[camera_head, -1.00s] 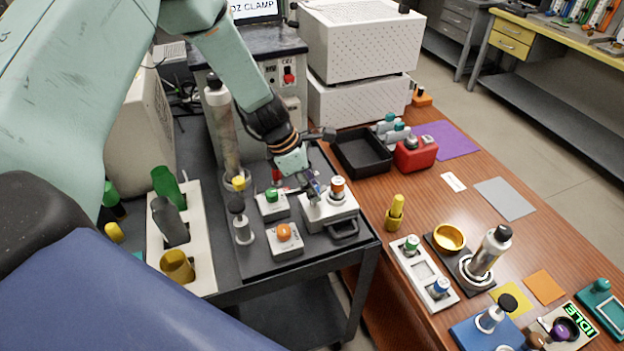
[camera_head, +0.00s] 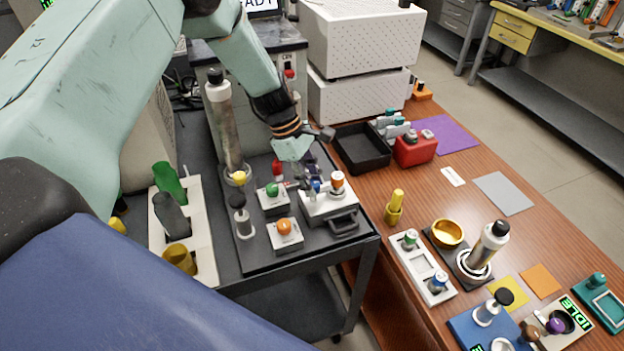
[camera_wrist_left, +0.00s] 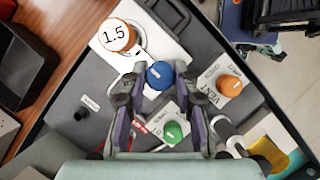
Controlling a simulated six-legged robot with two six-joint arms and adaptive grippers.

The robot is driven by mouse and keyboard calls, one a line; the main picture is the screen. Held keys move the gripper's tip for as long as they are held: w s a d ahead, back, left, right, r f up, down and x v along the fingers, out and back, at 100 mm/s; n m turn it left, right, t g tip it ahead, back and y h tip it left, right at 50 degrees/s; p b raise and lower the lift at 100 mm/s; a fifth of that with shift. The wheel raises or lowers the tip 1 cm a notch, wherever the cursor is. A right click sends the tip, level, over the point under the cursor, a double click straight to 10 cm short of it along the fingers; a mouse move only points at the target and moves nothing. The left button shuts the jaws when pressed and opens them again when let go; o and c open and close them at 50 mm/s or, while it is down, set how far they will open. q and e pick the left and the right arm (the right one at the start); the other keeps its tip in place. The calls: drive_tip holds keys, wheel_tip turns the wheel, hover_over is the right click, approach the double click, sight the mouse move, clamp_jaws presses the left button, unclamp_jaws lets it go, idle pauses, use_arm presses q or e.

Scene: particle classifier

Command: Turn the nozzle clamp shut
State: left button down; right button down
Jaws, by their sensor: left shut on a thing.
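The nozzle clamp unit is a white block (camera_head: 330,208) on the dark cart, with an orange-topped nozzle (camera_head: 337,182) on it. In the left wrist view the block (camera_wrist_left: 112,42) carries the orange nozzle marked 1.5 (camera_wrist_left: 116,35). A blue knob (camera_wrist_left: 160,74) stands beside this nozzle; it also shows small in the head view (camera_head: 315,187). My left gripper (camera_head: 311,180) reaches down to the block from above. In the left wrist view its two fingers (camera_wrist_left: 162,84) stand on either side of the blue knob and are shut on it. My right gripper is not in view.
A black tray (camera_head: 362,148) and a red box (camera_head: 415,148) stand on the wooden table.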

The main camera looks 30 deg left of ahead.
use_arm(q)
drive_tip(key=shift+w+a+r, duration=0.15)
drive_tip(key=shift+w+r, duration=0.1)
drive_tip(key=shift+w, duration=0.05)
drive_tip(key=c, duration=1.4)
unclamp_jaws()
drive_tip(key=o, duration=0.4)
drive_tip(key=shift+s, duration=0.25)
drive_tip(key=shift+f, duration=0.15)
drive_tip(key=v, duration=1.2)
drive_tip(key=shift+s, duration=0.1)
